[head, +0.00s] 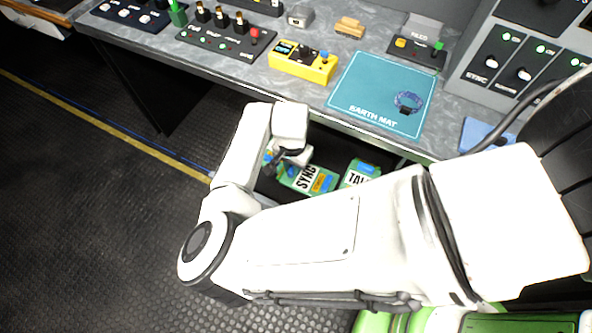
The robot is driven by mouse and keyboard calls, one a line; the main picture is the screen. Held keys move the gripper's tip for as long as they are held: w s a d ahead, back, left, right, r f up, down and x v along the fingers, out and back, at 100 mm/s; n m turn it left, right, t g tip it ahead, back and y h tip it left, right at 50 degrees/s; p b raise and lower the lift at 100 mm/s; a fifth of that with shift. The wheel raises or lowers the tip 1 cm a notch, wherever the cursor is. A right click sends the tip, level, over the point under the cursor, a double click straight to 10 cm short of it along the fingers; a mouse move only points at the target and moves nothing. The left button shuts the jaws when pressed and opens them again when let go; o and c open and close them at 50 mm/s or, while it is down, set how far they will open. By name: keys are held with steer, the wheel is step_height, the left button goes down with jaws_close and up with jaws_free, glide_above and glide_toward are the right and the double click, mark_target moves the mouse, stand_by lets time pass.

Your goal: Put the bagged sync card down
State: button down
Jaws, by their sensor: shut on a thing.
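A green card labelled SYNC (305,178), with blue and orange patches, shows below the bench's front edge. My gripper (288,168) is at its left end, below my white wrist, and is shut on it. The fingertips are small and partly hidden, and I cannot make out the bag. Whether the card touches anything beneath it is also unclear. A teal earth mat (372,82) lies on the bench above and to the right, with a coiled dark blue strap (408,101) on it.
A second green card, its label starting TAL (359,174), lies right of the sync card, partly behind my arm. A yellow box with knobs (303,62) stands left of the mat. A blue cloth-like item (484,134) lies at the bench's right. The dark floor (90,210) at left is clear.

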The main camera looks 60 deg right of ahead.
steer(key=shift+f, duration=2)
steer(key=shift+f, duration=0.15)
steer(key=c, duration=1.1)
jaws_free()
step_height(320, 180, up, 12)
steer(key=shift+r, duration=0.15)
